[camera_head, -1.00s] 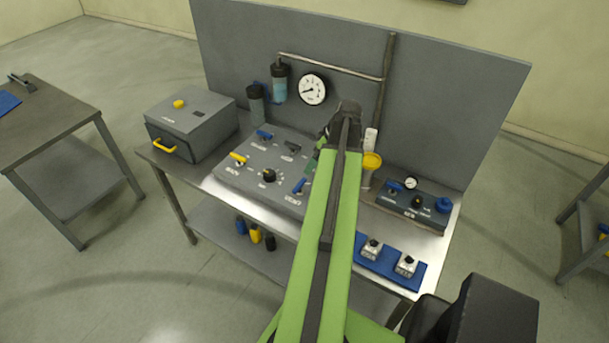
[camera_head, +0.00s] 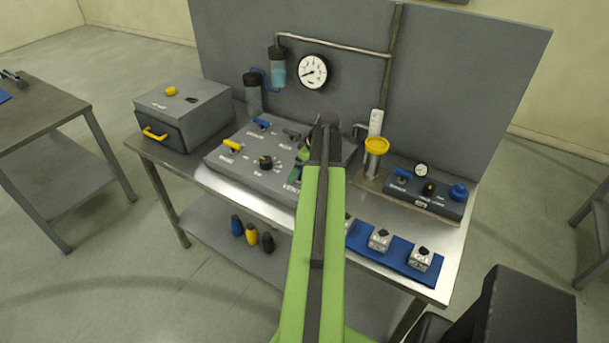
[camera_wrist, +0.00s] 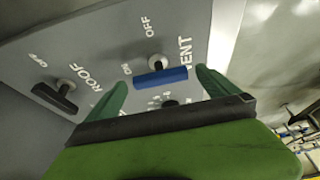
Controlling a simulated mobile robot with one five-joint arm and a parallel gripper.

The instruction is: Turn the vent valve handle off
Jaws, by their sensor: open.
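The turret panel (camera_head: 225,171) sits on the steel table. In the wrist view the vent handle (camera_wrist: 160,77) is a blue bar lying crosswise beside the VENT label. Its left end is near ON; OFF is printed farther up the panel. My gripper (camera_wrist: 161,80) is open, with a green finger toward each end of the blue bar; I cannot tell whether they touch it. In the head view my gripper (camera_head: 300,163) is low over the panel's right part and hides the vent handle. The black roof handle (camera_wrist: 55,97) is left of it in the wrist view.
A yellow handle (camera_head: 232,147), a blue handle (camera_head: 261,124) and a black knob (camera_head: 266,162) are also on the panel. A grey box (camera_head: 190,105) stands left.

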